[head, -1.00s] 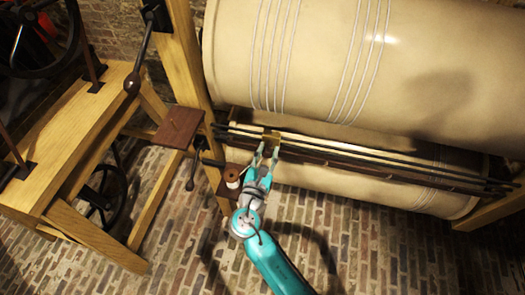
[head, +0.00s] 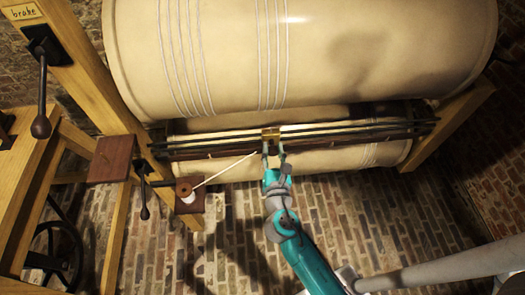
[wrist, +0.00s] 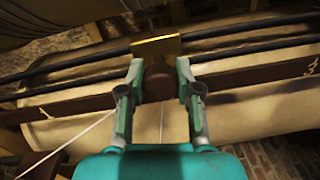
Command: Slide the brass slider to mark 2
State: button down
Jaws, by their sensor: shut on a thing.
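The brass slider (head: 270,133) sits on two dark rods in front of the large pale drum, left of the rods' middle. In the wrist view its brass plate (wrist: 156,47) stands above a dark brown knob (wrist: 157,84). My gripper (head: 273,150) is shut on that knob; its fingers (wrist: 159,72) flank it on both sides. A dark rail (wrist: 255,75) runs below the rods. A mark that looks like 3 (wrist: 312,66) shows at its right end in the wrist view. I cannot make out mark 2.
A spool (head: 185,189) stands on a bracket at lower left, with a pale thread (head: 225,171) running toward the slider. A brake lever (head: 41,95) and a wooden post (head: 85,65) stand at left. The rods right of the slider look clear.

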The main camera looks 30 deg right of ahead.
jog(key=shift+d, duration=0.25)
jog(key=c, duration=0.8)
grip_release()
jog(key=shift+o, duration=0.2)
jog(key=v, duration=1.2)
jog(key=shift+f, duration=0.1)
